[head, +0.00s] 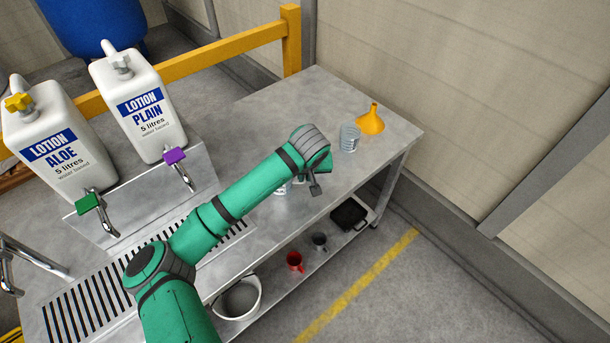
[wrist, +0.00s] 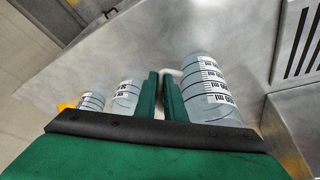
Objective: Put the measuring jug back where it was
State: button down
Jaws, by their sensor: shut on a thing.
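My gripper (wrist: 163,96) is shut on the handle of a clear measuring jug (wrist: 208,92) with black graduation marks and a white label. The jug is on the right of the fingers in the wrist view. In the head view my arm hides most of this jug; only a small part (head: 280,189) shows below the arm. Whether its base touches the bench cannot be told. Two smaller clear graduated vessels are left of the fingers in the wrist view, a nearer one (wrist: 126,96) and a farther one (wrist: 92,101). One clear vessel (head: 350,138) shows in the head view.
A yellow funnel (head: 370,120) stands at the far end of the metal bench (head: 325,95). Two lotion containers, aloe (head: 50,140) and plain (head: 140,105), stand on a raised stand at left. A slotted drain (head: 85,305) lies near my arm. A lower shelf holds a bucket (head: 237,299) and red mug (head: 295,261).

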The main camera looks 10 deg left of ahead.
jog(key=shift+f, duration=0.1)
jog(key=c, duration=1.8)
grip_release()
jog(key=shift+c, duration=0.2)
jog(key=shift+w, duration=0.1)
